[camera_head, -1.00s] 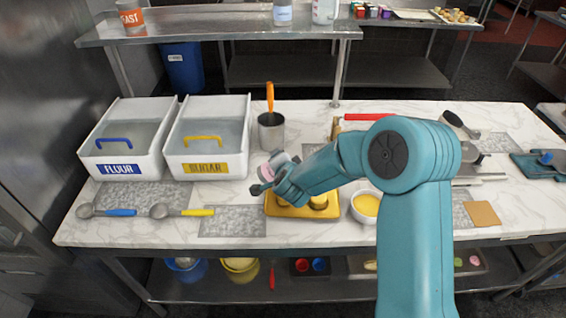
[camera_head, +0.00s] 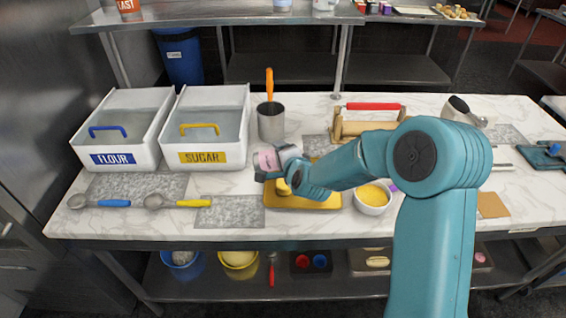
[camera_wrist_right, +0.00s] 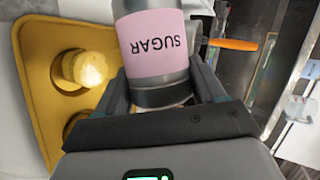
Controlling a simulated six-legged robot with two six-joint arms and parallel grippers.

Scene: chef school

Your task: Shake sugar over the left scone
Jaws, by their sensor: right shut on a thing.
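My right gripper (camera_head: 272,165) is shut on the sugar shaker (camera_head: 264,159), a metal cylinder with a pink label. In the right wrist view the shaker (camera_wrist_right: 155,45) sits between the fingers with its SUGAR lettering upside down. The yellow tray (camera_head: 325,203) lies on the counter below and beside the gripper. The left scone (camera_head: 283,187) shows at the tray's left, partly behind my gripper; my forearm hides the rest of the tray. The right wrist view shows one round scone (camera_wrist_right: 88,68) and part of another at the finger's edge. My left gripper is out of view.
A flour bin (camera_head: 115,155) and sugar bin (camera_head: 205,152) stand at the left. A metal pot (camera_head: 271,122) with an orange-handled tool stands behind the gripper. A yellow-filled bowl (camera_head: 372,197) is right of the tray. Two scoops (camera_head: 180,203) lie at the front left.

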